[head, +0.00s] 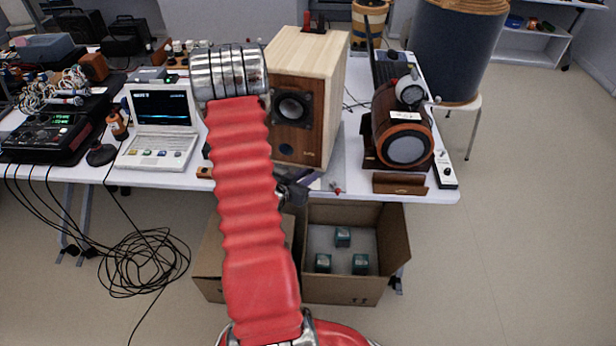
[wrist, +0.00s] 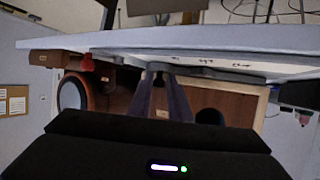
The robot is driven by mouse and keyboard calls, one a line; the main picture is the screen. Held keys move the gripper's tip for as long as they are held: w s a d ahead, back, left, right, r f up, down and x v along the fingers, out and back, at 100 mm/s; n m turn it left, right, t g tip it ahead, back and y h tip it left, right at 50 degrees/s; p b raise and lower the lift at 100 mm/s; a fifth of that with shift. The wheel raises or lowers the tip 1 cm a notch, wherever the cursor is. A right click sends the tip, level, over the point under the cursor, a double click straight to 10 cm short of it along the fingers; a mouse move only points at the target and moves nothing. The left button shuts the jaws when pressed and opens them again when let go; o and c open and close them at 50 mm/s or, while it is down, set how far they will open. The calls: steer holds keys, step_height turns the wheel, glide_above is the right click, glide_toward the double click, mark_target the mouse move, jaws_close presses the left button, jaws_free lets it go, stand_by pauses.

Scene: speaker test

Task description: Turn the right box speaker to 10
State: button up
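The box speaker (head: 303,158) is a pale wooden box with a brown front and a dark round driver, standing on the table. A barrel-shaped speaker (head: 418,131) with an orange ring lies to its right. My gripper (head: 303,180) is at the lower front of the box speaker, partly hidden by my red arm. In the wrist view, which is upside down, my gripper's fingers (wrist: 162,72) reach to the brown front near the table edge, with a narrow gap between them. A small dark thing shows at their tips; I cannot tell whether they grip it. No dial numbers are readable.
A white laptop (head: 161,125) stands left of the speakers. A small brown stand (head: 400,184) and a white remote-like device (head: 446,171) lie at the table's right front. An open carton (head: 342,292) with small green boxes sits on the floor below. Cables (head: 140,262) lie at left.

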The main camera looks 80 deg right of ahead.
steer(key=shift+o, duration=1.1)
steer(key=shift+s+a+f, duration=0.1)
steer(key=shift+f, duration=0.05)
steer(key=v, duration=1.4)
steer(key=shift+d, duration=0.2)
